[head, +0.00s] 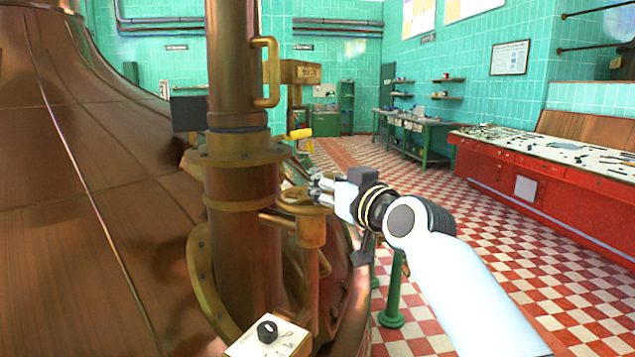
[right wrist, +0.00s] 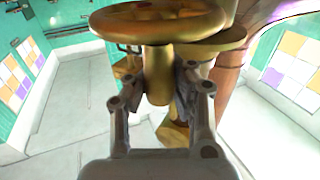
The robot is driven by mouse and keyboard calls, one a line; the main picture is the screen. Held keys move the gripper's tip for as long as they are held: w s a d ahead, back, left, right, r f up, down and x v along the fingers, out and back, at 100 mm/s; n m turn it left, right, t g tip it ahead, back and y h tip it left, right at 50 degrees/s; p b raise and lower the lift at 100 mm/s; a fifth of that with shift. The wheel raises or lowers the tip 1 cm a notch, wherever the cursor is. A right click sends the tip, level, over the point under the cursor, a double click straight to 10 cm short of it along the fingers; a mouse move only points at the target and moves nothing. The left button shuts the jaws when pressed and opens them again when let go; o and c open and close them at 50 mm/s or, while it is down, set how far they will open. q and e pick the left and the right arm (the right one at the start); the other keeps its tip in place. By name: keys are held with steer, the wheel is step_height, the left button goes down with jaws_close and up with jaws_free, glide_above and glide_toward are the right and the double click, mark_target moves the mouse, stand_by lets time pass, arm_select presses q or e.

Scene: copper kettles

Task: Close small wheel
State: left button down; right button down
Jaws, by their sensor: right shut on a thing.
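The small wheel (head: 296,200) is a round brass handwheel beside the thick copper pipe, near the middle of the head view. In the right wrist view the wheel (right wrist: 150,20) fills the top, with its brass stem (right wrist: 159,82) below it. My right gripper (head: 317,188) reaches it from the right. In the right wrist view its two fingers (right wrist: 161,78) stand on either side of the stem, shut on the wheel's stem part. The fingertips are partly hidden behind the brass. My left gripper is not in view.
The copper pipe (head: 240,80) and the large copper kettle (head: 70,180) fill the left. A white box with a black knob (head: 267,331) sits low in front. A red console (head: 530,185) and green table (head: 425,128) stand right, with open checkered floor between.

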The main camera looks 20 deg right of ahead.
steer(key=shift+s+f, duration=0.1)
steer(key=shift+f, duration=0.4)
steer(key=c, duration=1.7)
jaws_free()
steer(key=shift+o, duration=1.1)
steer(key=shift+s+r, duration=0.2)
steer(key=shift+s, duration=0.05)
steer(key=shift+o, duration=1.3)
steer(key=shift+s+d+r, duration=0.1)
steer(key=shift+s+r, duration=0.05)
steer(key=shift+s, duration=0.05)
steer(key=shift+o, duration=0.8)
steer(key=shift+r, duration=0.1)
steer(key=shift+w, duration=0.3)
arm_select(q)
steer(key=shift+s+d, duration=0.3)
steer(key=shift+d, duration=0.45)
arm_select(e)
steer(key=v, duration=1.2)
